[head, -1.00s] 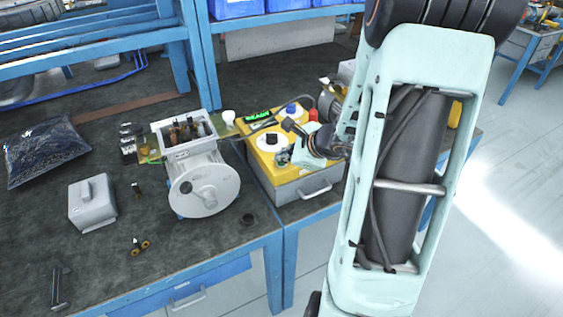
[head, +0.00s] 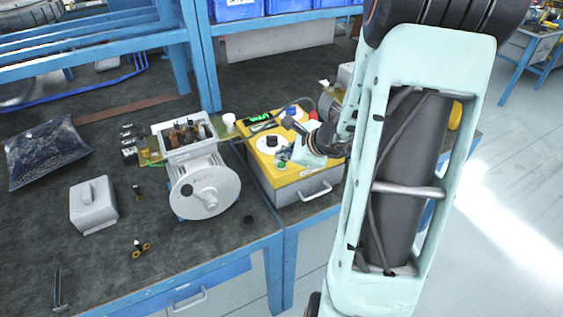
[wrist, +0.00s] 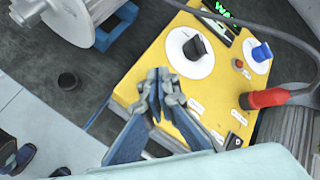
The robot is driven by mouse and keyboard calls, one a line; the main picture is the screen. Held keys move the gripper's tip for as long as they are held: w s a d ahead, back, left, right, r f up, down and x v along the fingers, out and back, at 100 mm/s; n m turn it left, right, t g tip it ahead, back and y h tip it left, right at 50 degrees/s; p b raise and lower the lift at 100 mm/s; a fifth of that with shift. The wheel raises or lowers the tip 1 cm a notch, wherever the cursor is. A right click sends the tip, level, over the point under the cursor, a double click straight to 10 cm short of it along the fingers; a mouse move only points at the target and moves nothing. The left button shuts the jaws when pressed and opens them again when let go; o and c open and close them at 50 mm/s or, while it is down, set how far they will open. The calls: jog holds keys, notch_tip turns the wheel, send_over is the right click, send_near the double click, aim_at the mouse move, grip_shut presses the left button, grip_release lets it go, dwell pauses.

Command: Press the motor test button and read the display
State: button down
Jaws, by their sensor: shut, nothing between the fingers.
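The tester is a box with a yellow top (head: 266,161) on the bench; the yellow panel (wrist: 140,70) fills the middle of the wrist view. Its display (head: 260,117) shows green lettering, too small to read in the head view. In the wrist view the display (wrist: 225,12) is cut off by the top edge; its visible letters look like "WA". The panel directly behind the fingers is hidden.
The panel carries a black knob (wrist: 197,47), a blue knob (wrist: 262,52) and a red plug (wrist: 265,98) with a cable. A motor with a pale round flange (head: 205,190) stands just left of the tester. A grey block (head: 93,205) and loose small parts lie further left.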

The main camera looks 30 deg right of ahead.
aim_at(283, 165)
jog(key=shift+r, duration=0.1)
notch_tip(283, 165, up, 5)
jog(key=p, duration=0.4)
dwell(0.8)
